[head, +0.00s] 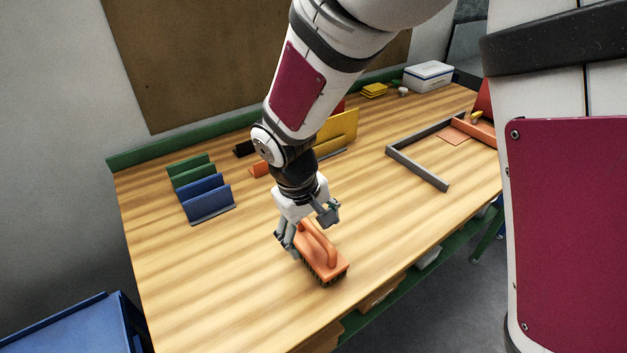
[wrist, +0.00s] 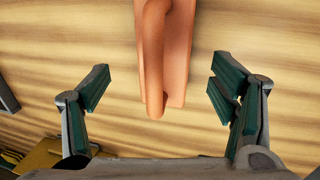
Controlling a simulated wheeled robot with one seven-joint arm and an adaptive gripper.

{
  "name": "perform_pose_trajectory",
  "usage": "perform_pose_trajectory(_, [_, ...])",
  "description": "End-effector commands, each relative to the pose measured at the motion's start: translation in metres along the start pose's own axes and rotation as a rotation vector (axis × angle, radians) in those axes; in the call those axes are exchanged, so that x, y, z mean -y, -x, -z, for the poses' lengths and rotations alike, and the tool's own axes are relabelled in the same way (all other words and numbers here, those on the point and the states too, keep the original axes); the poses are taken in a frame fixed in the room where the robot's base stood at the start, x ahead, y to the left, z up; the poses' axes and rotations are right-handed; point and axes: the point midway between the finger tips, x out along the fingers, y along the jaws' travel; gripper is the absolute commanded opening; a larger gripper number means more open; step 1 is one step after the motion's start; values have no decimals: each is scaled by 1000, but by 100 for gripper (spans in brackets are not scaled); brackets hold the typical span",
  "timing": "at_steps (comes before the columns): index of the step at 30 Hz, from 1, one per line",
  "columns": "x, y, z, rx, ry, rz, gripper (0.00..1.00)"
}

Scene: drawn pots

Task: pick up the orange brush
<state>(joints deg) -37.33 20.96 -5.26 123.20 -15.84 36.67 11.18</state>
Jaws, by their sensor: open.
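The orange brush (head: 324,258) stands on the wooden table near its front edge, bristles down, with its arched handle on top. My gripper (head: 307,226) is open above the far end of the brush in the head view and hides part of that end. In the wrist view the brush (wrist: 178,50) lies at top centre. The open fingers of my gripper (wrist: 160,92) are to its left and right, apart from it, with nothing between them but the brush's near end.
Green and blue racks (head: 205,197) stand at the left of the table (head: 170,270). A yellow piece (head: 340,128) stands behind my arm. A grey frame (head: 418,170) lies to the right, and a white box (head: 428,75) is at the back. The table left of the brush is clear.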

Motion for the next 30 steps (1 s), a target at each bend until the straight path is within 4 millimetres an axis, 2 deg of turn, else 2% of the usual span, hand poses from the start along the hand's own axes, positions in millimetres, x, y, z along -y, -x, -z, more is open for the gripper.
perform_pose_trajectory(12, [5,-48,-4,2,1,0,79])
perform_pose_trajectory(21, [4,-53,-3,0,0,0,79])
perform_pose_trajectory(23, [4,-53,-3,0,0,0,67])
perform_pose_trajectory(29, [4,-53,-3,0,0,0,22])
perform_pose_trajectory(30, [4,-53,-3,0,0,0,21])
